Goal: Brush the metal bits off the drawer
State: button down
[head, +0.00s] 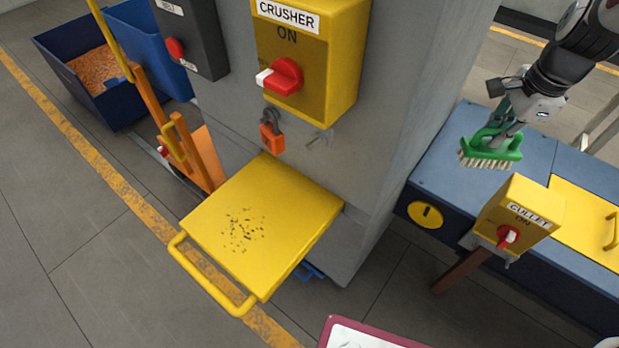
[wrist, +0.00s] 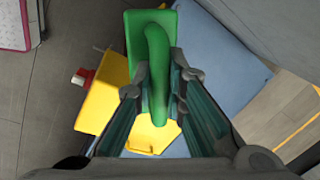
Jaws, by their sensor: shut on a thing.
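The yellow drawer (head: 295,205) sticks out from the grey machine below the crusher switch, with a yellow bar handle (head: 212,282) at its front. Dark metal bits (head: 243,231) lie scattered on the middle of its flat top. My gripper (head: 508,122) is at the upper right, shut on the handle of a green brush (head: 507,148). The brush hangs bristles down above the blue bench, well to the right of the drawer. In the wrist view the green brush (wrist: 150,45) sits between my fingers (wrist: 157,100). The wrist view does not show the drawer.
The crusher box (head: 307,50) with a red switch and an orange padlock (head: 271,138) are on the machine above the drawer. The yellow cullet box (head: 520,218) stands on a post before the blue bench (head: 540,152). A maroon-edged tray (head: 345,335) is at the bottom.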

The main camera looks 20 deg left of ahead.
jog(key=s+f+n+g+y, duration=0.1)
jog(key=s+n+g, duration=0.1)
jog(key=s+n, duration=0.9)
jog(key=n, duration=0.4)
jog(key=shift+s+y, duration=0.15)
jog(key=shift+y, duration=0.15)
